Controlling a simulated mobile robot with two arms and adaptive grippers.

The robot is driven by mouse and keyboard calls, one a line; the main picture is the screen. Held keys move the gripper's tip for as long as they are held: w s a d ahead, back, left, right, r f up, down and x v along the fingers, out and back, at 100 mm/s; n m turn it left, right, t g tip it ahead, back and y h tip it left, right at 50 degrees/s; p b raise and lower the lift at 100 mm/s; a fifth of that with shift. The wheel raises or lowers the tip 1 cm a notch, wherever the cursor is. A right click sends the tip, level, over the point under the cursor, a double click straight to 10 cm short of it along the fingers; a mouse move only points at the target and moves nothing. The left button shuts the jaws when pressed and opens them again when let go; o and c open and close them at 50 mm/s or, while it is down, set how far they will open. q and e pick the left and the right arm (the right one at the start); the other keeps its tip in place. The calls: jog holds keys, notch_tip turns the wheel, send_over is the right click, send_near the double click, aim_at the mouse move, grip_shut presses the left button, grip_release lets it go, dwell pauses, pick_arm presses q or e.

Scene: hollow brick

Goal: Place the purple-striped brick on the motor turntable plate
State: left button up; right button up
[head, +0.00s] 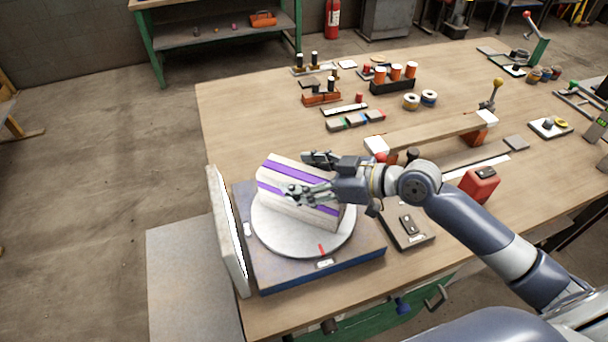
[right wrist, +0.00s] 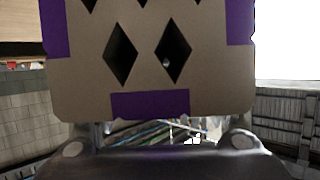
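The cream brick with purple stripes (head: 271,176) sits over the round pale turntable plate (head: 290,238), left of its middle. The plate is on a blue-edged base and has a red mark at its front. My right gripper (head: 308,174) reaches in from the right, one finger on the near side of the brick and one on its far side; it looks shut on the brick. In the right wrist view the brick's end face (right wrist: 145,85), with diamond-shaped holes and purple patches, fills the upper middle. Finger contact and the brick's underside are hidden. My left gripper is not in view.
An upright white panel (head: 226,230) stands along the left side of the turntable base. A dark tray (head: 407,229) and a red box (head: 479,185) lie to the right. A wooden beam (head: 425,134) on blocks is behind. The table's left rear is clear.

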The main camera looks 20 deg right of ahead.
dwell(0.3)
jog(key=shift+r, duration=0.15)
jog(key=shift+s+d, duration=0.25)
jog(key=shift+d, duration=0.05)
jog(key=b+v, duration=0.2)
jog(key=v, duration=0.5)
jog(key=shift+s+d, duration=0.1)
jog(key=shift+s, duration=0.05)
jog(key=shift+v, duration=2)
jog(key=shift+r, duration=0.2)
